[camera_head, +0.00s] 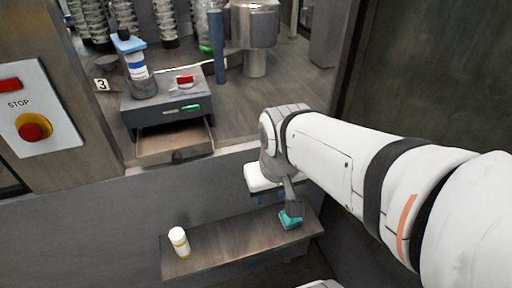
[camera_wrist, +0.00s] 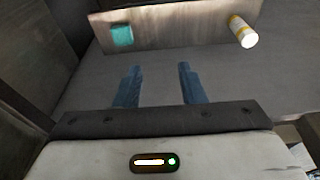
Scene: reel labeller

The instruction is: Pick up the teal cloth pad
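The teal cloth pad (camera_head: 290,219) lies on a brown wooden shelf (camera_head: 225,252), toward the shelf's right part in the head view. In the wrist view the pad (camera_wrist: 122,34) is a small teal square near the top left, beyond my fingertips and apart from them. My gripper (camera_wrist: 157,70) has its two blue fingers spread with nothing between them. In the head view my gripper is above the shelf close to the pad, and its wrist hides part of that area.
A white bottle with a yellow band (camera_head: 179,241) stands on the shelf's left part; it also shows in the wrist view (camera_wrist: 242,31). The shelf between bottle and pad is clear.

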